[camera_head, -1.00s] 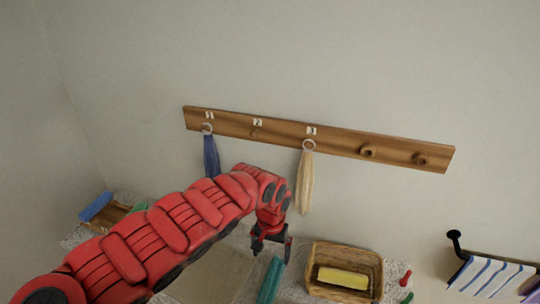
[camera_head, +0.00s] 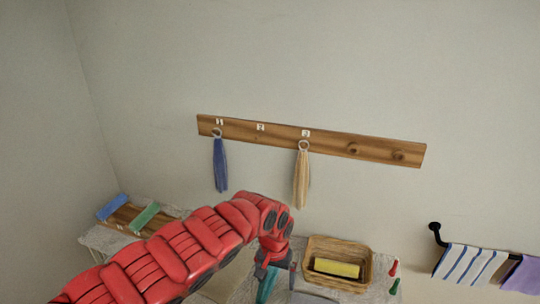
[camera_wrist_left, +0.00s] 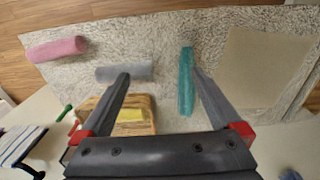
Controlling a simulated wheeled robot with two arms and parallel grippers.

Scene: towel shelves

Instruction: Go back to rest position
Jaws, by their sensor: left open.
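My left gripper (camera_head: 275,268) hangs at the lower middle of the head view, in front of the counter and left of the wicker basket. In the left wrist view its two fingers (camera_wrist_left: 160,80) are apart with nothing held between them. A teal rolled towel (camera_wrist_left: 187,82) lies on the counter below, near one finger; its end also shows beside the gripper in the head view (camera_head: 267,286). A blue towel (camera_head: 220,165) and a beige towel (camera_head: 302,178) hang by rings from the wooden peg rack (camera_head: 380,153). My right gripper is not in view.
The wicker basket (camera_head: 367,279) holds a yellow block (camera_head: 337,268). Striped (camera_head: 468,264) and purple (camera_head: 522,274) towels hang at the right. A wooden tray at the left has blue (camera_head: 112,207) and green (camera_head: 146,217) pieces. Pink (camera_wrist_left: 57,49) and grey (camera_wrist_left: 124,73) rolls lie on the counter.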

